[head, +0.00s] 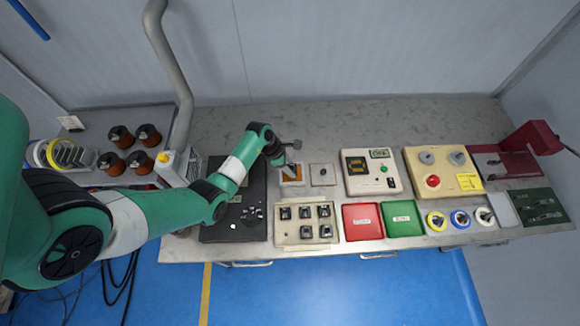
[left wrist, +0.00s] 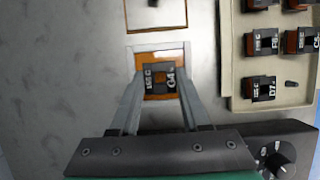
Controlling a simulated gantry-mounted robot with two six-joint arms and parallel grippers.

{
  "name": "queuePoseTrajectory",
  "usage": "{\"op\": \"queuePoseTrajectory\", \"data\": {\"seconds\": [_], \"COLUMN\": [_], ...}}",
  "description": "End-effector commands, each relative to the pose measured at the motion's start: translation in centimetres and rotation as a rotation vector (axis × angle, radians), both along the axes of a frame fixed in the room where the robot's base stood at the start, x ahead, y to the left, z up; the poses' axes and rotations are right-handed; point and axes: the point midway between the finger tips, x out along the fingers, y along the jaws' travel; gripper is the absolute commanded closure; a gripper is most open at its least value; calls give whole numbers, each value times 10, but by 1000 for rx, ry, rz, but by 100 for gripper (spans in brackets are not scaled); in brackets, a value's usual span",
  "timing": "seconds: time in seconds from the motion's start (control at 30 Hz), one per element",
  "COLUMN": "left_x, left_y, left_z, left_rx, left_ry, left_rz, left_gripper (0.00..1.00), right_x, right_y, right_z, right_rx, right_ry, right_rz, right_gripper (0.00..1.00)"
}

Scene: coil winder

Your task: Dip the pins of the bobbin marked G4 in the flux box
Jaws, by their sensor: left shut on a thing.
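The bobbin marked G4 (left wrist: 159,78) is dark with orange-brown parts, and its label faces the left wrist camera. My left gripper (left wrist: 160,84) is shut on it, one finger on each side. The flux box (left wrist: 173,47) is a pale open box with orange inside, directly below the bobbin in this view. In the head view my left gripper (head: 291,163) points down at the flux box (head: 292,183). The pins are hidden under the bobbin, so I cannot tell whether they touch the flux. My right gripper is not in view.
A bobbin tray (head: 288,238) holds several dark bobbins in front of the box. A square plate with a knob (head: 322,174) lies to its right. A black control unit (head: 222,232) is at left. Red (head: 362,222) and green (head: 403,218) trays stand farther right.

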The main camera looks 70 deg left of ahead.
Motion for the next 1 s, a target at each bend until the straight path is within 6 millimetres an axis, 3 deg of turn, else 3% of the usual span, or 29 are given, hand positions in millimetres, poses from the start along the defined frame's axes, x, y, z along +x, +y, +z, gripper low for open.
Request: {"op": "queuePoseTrajectory", "data": {"seconds": [0.6, 1.0], "left_x": [0, 0], "left_y": [0, 0], "left_z": [-15, -15], "left_rx": [0, 0], "left_ry": [0, 0], "left_rz": [-1, 0], "left_gripper": [100, 100], "right_x": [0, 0], "right_y": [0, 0], "right_z": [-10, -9], "right_rx": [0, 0], "right_ry": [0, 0], "right_rz": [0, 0], "right_gripper": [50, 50]}}
